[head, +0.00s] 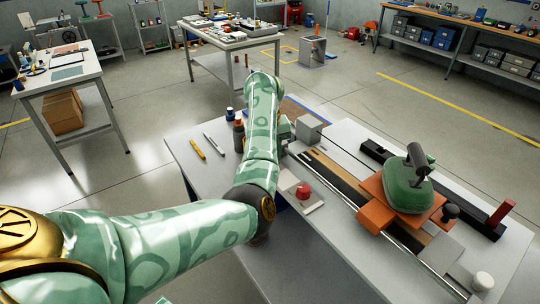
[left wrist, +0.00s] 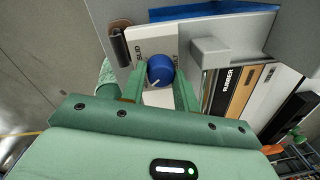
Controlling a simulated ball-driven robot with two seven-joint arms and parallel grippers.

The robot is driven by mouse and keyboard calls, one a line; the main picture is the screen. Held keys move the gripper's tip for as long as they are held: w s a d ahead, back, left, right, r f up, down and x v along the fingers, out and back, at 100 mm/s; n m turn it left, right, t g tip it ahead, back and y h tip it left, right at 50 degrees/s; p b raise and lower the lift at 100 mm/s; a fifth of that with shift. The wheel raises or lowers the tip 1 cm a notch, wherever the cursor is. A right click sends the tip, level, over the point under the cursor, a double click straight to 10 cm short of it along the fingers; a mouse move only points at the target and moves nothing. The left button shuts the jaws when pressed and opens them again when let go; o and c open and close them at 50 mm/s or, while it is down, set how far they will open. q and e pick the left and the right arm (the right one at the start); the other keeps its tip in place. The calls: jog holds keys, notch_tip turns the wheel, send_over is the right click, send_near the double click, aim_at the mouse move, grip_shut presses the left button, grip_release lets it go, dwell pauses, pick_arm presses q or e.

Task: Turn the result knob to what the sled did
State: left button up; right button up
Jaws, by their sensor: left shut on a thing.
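The result knob (left wrist: 160,68) is round and blue, with a pale pointer line aimed to the lower left in the left wrist view. It sits on a white plate (left wrist: 152,40) with dark lettering, partly covered, that seems to read "SLID". My left gripper (left wrist: 160,84) is shut on the knob, one green finger on each side. In the head view my left arm hides the knob. The orange sled (head: 372,188) stands on the track at the right, with a green rounded body (head: 400,187) on it. My right gripper is in neither view.
A strip marked "RUBBER" (left wrist: 223,94) and a grey block (left wrist: 210,50) lie right of the knob.

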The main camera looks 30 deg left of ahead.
pick_arm(q)
jog(key=shift+n+b, duration=0.3)
jog(key=shift+n, duration=0.5)
jog(key=o, duration=1)
jog(key=shift+c, duration=0.2)
jog(key=shift+r, duration=0.1)
notch_tip(320, 180, up, 16)
jog(key=s+p, duration=0.1)
jog(key=p, duration=0.4)
jog(key=shift+a+p, duration=0.25)
jog(key=shift+p, duration=0.15)
